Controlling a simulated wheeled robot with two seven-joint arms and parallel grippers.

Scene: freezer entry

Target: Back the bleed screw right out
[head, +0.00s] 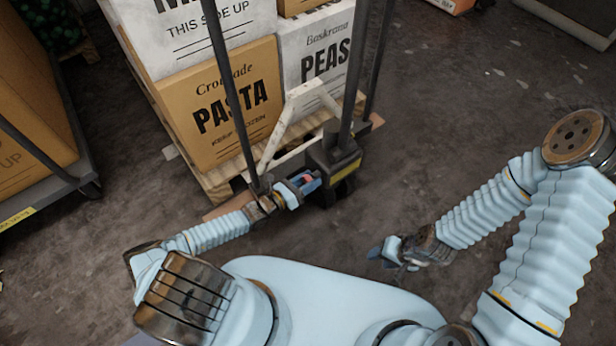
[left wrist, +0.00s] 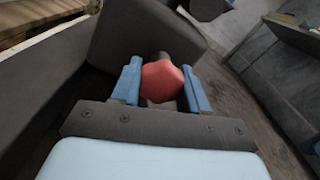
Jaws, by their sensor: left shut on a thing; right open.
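The bleed screw has a red faceted head (left wrist: 163,80), seen in the left wrist view in front of a dark block (left wrist: 118,40). A dark stub shows just beyond the head. My left gripper (left wrist: 162,84) is shut on this head, one blue finger on each side. In the head view the left gripper (head: 304,183) is at the pallet truck's pump unit (head: 338,152), with a little red (head: 308,178) showing between its fingers. The screw's thread is hidden. My right gripper (head: 384,251) is open and empty, low over the floor.
The pallet truck's pale frame and dark uprights (head: 357,70) stand close around my left gripper. Behind are a wooden pallet (head: 218,184) and stacked cartons, including a pasta carton (head: 228,140). A loaded cart (head: 60,185) stands at the left. Floor at the right is clear.

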